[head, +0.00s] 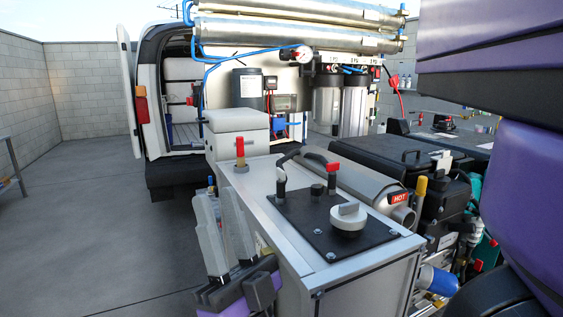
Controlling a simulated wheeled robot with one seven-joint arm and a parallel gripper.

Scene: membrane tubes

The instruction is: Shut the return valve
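No readable label marks the return valve. A red-handled brass valve (240,155) stands upright at the far left corner of a steel cabinet top (262,185). A second small red handle (332,170) stands at the back of a black panel (315,232), near a black hose. A round grey knob (348,217) with a raised grip sits on the panel's right.
A silver cylinder with a "HOT" label (398,197) lies right of the panel. Black cases (400,155) and bottles crowd the right. A van (165,110), filter housings (327,103) and long metal tubes (300,35) stand behind. The concrete floor (90,220) at left is clear.

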